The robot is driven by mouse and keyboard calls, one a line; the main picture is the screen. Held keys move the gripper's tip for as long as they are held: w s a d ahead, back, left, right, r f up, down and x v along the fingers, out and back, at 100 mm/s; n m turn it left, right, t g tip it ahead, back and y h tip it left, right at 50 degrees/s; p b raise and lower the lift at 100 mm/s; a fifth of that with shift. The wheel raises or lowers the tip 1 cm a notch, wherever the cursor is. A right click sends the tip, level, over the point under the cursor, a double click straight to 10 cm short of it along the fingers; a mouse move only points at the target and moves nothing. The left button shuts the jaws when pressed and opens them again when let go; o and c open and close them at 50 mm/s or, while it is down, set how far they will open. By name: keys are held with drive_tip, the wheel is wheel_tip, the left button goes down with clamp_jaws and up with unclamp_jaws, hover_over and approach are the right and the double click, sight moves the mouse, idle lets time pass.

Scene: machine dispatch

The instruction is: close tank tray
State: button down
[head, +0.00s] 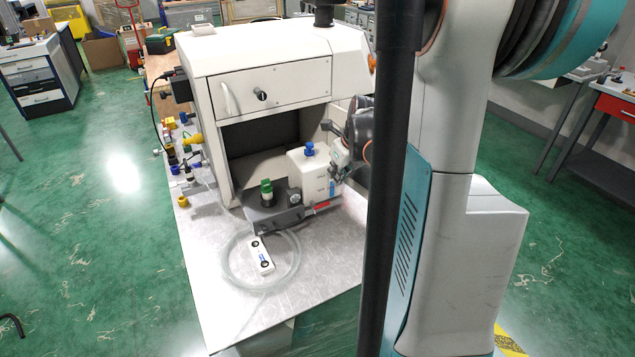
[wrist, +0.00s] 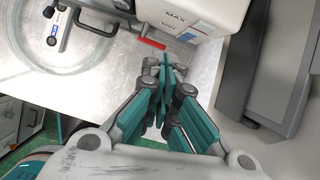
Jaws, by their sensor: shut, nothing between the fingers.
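The tank tray (head: 262,215) is dark grey and sticks out from the dark lower opening of the white machine (head: 270,78). On it stand a white tank (head: 308,175) with a blue cap and a green-capped fitting (head: 266,190).
A coil of clear tubing (head: 228,262) and a small white device (head: 261,256) lie on the table (head: 235,315) in front of the tray. Valves and fittings (head: 183,165) line the machine's left side. In the wrist view a grey frame (wrist: 262,75) stands to the right of the gripper.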

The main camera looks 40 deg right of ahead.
drive_tip(key=w+d+f+m+b, duration=0.1)
drive_tip(key=w+d+f+b, duration=0.1)
drive_tip(key=f, duration=0.3)
drive_tip(key=w+d+f+b, duration=0.2)
drive_tip(key=f, duration=0.4)
drive_tip(key=shift+d+m, duration=0.2)
drive_tip(key=shift+m, duration=0.2)
drive_tip(key=shift+r, duration=0.1)
